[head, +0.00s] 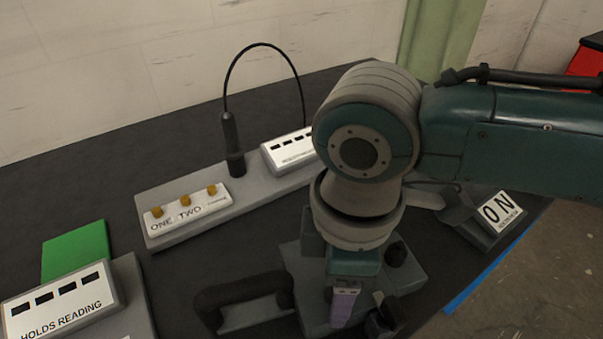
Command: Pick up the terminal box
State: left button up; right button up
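No part is clearly labelled as the terminal box. A white box with three brass-coloured knobs and the words ONE TWO (188,211) sits on a long grey base. A white box with several dark slots (288,152) sits at the right of that base, partly behind my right arm. A similar slotted white box marked HOLDS READING (62,304) is at the lower left, cut by the frame edge. My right gripper (352,302) points down over a grey block at the lower middle, apart from all three boxes; its fingers are hard to make out. My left gripper is not in view.
A black probe with a looping cable (231,135) stands on the grey base. A dark handle (243,297) is left of my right gripper. A green plate (76,250) lies at left. A white ON sign (498,212) is at right. The dark tabletop's back left is clear.

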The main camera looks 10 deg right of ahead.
grip_shut()
dwell(0.4)
jog(key=shift+w+r, duration=0.1)
dwell(0.8)
